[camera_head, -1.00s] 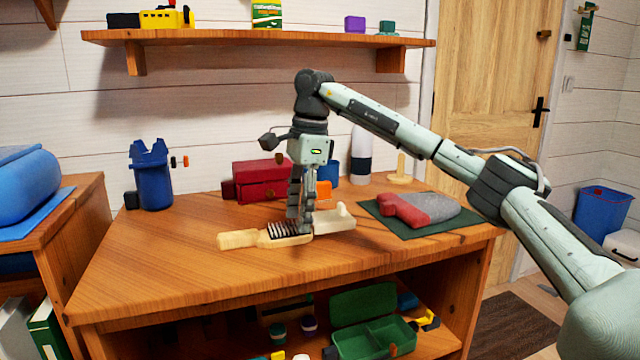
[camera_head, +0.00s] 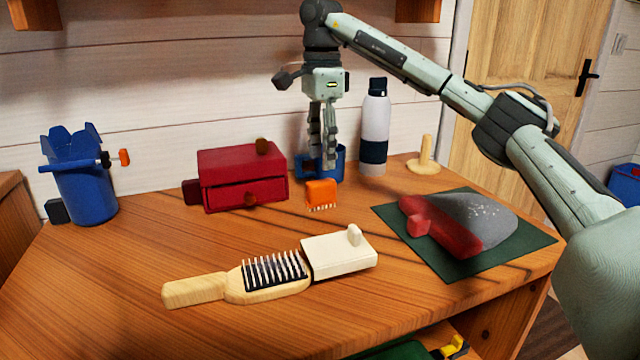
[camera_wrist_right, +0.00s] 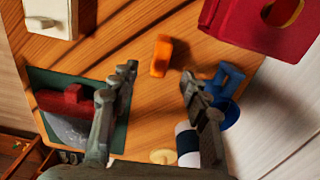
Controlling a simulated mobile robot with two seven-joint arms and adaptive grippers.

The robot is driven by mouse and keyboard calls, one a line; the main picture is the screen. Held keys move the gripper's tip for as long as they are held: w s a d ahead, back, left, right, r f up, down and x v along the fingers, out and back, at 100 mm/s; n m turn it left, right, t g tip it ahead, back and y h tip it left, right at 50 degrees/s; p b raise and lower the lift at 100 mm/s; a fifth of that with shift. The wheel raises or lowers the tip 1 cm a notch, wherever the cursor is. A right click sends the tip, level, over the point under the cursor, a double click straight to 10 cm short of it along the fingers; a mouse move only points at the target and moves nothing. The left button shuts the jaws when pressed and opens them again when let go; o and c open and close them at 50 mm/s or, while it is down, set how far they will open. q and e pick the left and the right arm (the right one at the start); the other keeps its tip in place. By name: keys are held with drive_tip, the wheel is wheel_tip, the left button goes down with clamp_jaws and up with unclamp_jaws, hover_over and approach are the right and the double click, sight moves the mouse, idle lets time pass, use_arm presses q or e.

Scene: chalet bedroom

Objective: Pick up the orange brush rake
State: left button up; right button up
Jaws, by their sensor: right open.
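The orange brush rake (camera_head: 321,194) is a small orange block with pale teeth along its lower edge, standing on the wooden table in front of a blue cup (camera_head: 338,163). My right gripper (camera_head: 329,164) points down above and about behind the rake, its fingers overlapping the cup in the head view. In the right wrist view the rake (camera_wrist_right: 161,55) lies just beyond the gap between the open fingertips (camera_wrist_right: 158,74), and nothing is held. My left gripper is not in view.
A wooden hairbrush (camera_head: 275,272) and a white box (camera_head: 340,254) lie in front. A red drawer box (camera_head: 242,178) stands left, and a white-and-navy bottle (camera_head: 374,128) right of the cup. A red-grey object (camera_head: 455,222) rests on a green mat (camera_head: 520,240).

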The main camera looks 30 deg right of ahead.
sight(322, 181)
drive_tip(key=shift+d+f, duration=0.1)
drive_tip(key=shift+f, duration=0.15)
wheel_tip(322, 181, down, 7)
drive_tip(key=shift+f, duration=0.1)
clamp_jaws()
idle(0.4)
